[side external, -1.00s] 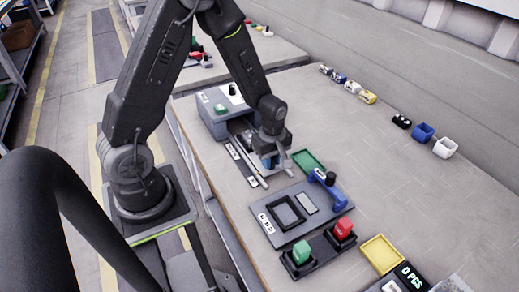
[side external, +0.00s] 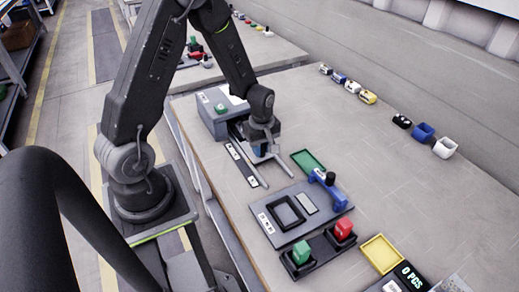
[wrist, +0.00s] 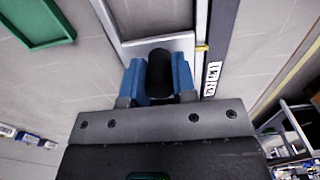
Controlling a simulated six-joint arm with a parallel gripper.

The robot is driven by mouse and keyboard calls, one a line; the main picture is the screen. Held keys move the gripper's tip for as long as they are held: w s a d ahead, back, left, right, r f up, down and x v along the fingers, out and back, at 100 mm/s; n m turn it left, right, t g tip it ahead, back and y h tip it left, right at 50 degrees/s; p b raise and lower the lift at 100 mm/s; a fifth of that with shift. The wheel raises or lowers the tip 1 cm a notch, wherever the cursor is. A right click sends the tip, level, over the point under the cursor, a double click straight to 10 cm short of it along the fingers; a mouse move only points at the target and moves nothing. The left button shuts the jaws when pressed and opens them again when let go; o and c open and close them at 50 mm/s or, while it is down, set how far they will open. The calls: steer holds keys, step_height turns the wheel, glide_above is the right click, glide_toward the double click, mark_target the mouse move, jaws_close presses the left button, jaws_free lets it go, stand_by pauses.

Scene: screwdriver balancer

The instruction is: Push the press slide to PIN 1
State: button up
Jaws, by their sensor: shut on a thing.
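My gripper (side external: 260,150) is low over the rail in front of the grey press (side external: 222,116). In the wrist view its blue fingers (wrist: 159,78) are shut on the black knob (wrist: 160,70), one finger on each side. The knob stands at the near edge of the press slide, a pale metal frame (wrist: 158,45). The slide's frame also shows below the gripper in the side view (side external: 276,158). A dark strip with white labels (side external: 240,164) runs beside the rail. A small yellow mark (wrist: 202,48) on the slide's side lies next to that strip; its label is not legible.
A green tray (side external: 308,160) lies right of the rail. A grey fixture plate (side external: 284,238) with a blue clamp (side external: 327,188) is nearer, then green (side external: 301,252) and red (side external: 343,228) buttons and a yellow tray (side external: 381,253). Small bins line the far side.

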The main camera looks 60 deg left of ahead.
steer(key=shift+a, duration=2.7)
steer(key=shift+d, duration=0.25)
steer(key=o, duration=1)
step_height(320, 180, up, 7)
